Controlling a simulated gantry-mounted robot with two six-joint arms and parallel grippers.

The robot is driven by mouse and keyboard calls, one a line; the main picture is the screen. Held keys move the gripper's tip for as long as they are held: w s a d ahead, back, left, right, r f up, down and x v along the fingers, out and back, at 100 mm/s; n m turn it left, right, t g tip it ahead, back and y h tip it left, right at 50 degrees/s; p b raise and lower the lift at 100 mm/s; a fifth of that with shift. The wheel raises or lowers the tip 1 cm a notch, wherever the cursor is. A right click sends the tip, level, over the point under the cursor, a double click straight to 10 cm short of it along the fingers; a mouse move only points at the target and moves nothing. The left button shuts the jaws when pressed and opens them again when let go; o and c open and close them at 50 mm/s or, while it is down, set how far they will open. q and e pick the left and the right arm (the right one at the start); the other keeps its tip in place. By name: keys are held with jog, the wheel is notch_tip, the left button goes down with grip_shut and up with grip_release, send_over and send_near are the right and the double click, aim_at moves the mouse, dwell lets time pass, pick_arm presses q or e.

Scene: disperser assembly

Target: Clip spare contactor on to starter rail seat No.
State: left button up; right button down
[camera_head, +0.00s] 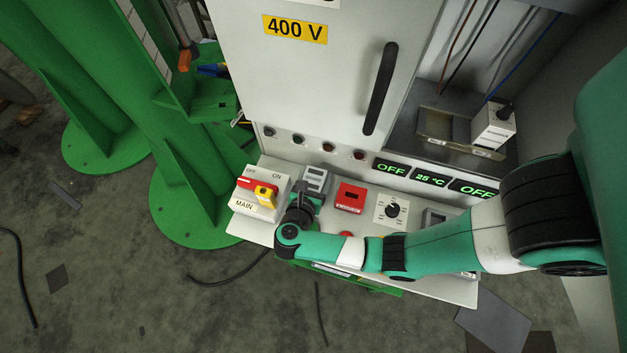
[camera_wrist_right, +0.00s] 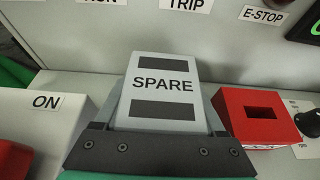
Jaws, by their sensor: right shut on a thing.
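The spare contactor (camera_wrist_right: 160,85) is a light grey block marked SPARE with two dark bars; in the head view it (camera_head: 315,180) is on the sloping panel at the cabinet's foot. My right gripper (camera_head: 304,198) is shut on it, with dark fingers on both sides in the wrist view (camera_wrist_right: 160,135). Whether the block touches the panel I cannot tell. My left gripper is not in view.
A MAIN switch (camera_head: 262,188) is left of the contactor, and a red box (camera_head: 351,197) is right of it. A rotary knob (camera_head: 393,209) is further right. Wires hang in the bay.

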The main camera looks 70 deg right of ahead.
jog(key=shift+r, duration=0.2)
jog(key=shift+r+p, duration=0.25)
jog(key=shift+p, duration=0.05)
jog(key=r+p, duration=0.1)
jog(key=r, duration=0.1)
jog(key=r+p, duration=0.1)
jog(key=r, duration=0.1)
jog(key=shift+s+a+r+p, duration=0.1)
jog(key=shift+s+a+p, duration=0.2)
jog(key=shift+a, duration=0.1)
jog(key=s+a+r+p, duration=0.8)
jog(key=s+a+p, duration=0.1)
jog(key=p, duration=0.9)
jog(key=shift+s, duration=0.3)
